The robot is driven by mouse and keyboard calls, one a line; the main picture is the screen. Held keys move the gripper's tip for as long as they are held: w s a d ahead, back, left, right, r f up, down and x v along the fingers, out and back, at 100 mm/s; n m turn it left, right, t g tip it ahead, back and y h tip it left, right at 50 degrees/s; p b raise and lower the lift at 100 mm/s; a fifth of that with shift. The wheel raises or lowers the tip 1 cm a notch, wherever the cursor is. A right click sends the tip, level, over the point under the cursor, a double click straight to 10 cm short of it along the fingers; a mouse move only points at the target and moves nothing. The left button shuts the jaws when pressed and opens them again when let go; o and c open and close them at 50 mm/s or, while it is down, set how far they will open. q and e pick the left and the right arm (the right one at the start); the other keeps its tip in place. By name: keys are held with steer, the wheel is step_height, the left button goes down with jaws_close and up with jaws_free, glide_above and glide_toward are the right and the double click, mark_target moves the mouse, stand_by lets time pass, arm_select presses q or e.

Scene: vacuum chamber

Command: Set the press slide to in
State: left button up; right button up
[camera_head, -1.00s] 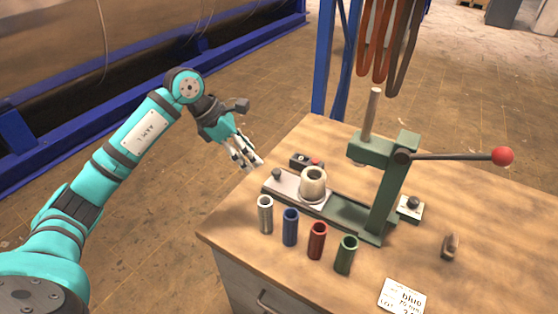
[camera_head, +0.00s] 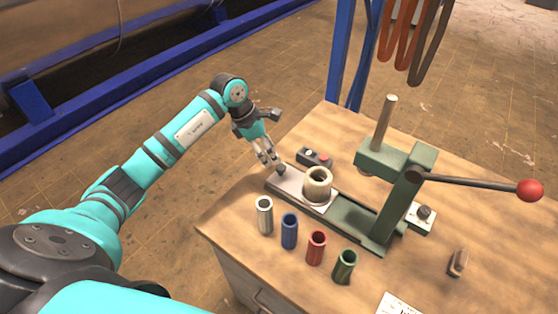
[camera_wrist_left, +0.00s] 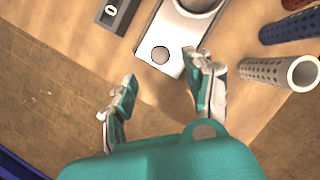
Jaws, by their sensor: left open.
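The press slide (camera_head: 294,183) is a pale plate at the left end of the green press base, pulled out from under the press head. A cream ring-shaped holder (camera_head: 318,184) sits on it. A dark round knob (camera_head: 281,169) stands at its outer end; in the left wrist view the knob (camera_wrist_left: 160,55) lies just beyond and between the fingertips. My left gripper (camera_head: 269,163) is open and empty, right by the knob; I cannot tell if it touches. The green press (camera_head: 390,190) has a long lever with a red ball. My right gripper is not in view.
White, blue, red and green sleeves (camera_head: 289,230) stand in a row in front of the slide. A small control box (camera_head: 314,157) lies behind it. A switch box (camera_head: 421,216) and a small brown object (camera_head: 457,262) lie to the right. The table's left edge is near my gripper.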

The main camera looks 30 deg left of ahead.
mark_target(280, 167)
arm_select(q)
steer(key=p+x, duration=0.1)
steer(key=x, duration=0.5)
steer(key=shift+r, duration=0.1)
steer(key=shift+w+d+f, duration=0.1)
steer(key=shift+d+f, duration=0.05)
steer(key=shift+f, duration=0.4)
steer(key=c, duration=1)
jaws_close()
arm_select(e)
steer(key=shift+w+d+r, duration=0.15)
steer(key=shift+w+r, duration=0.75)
